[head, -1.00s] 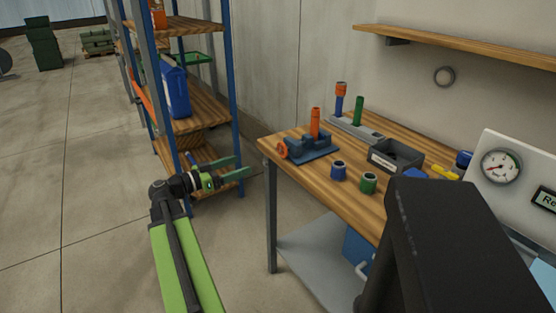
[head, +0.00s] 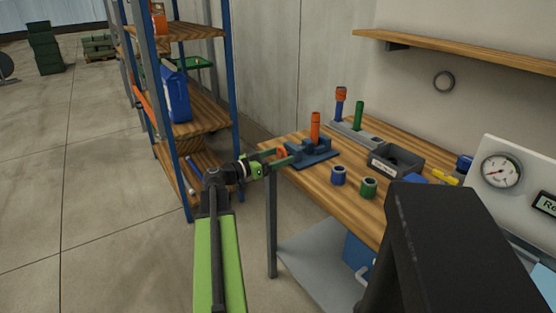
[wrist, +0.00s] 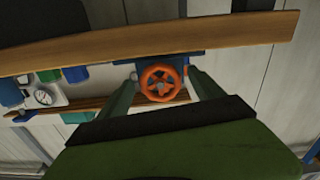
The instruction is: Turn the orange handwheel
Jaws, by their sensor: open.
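The orange handwheel (wrist: 161,83) faces the wrist camera on the near side of a blue vise-like fixture (head: 316,154), at the left end of the bench. In the head view the handwheel (head: 281,153) is partly hidden by my gripper. My gripper (head: 285,157) is open, with its green fingers pointing at the handwheel. In the wrist view the fingers (wrist: 160,80) stand to the left and right of the wheel with it between them. I cannot tell whether they touch it. An orange cylinder (head: 315,127) stands upright in the fixture.
A blue-framed shelf rack (head: 232,90) stands close to the left of the bench. Open floor lies further left.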

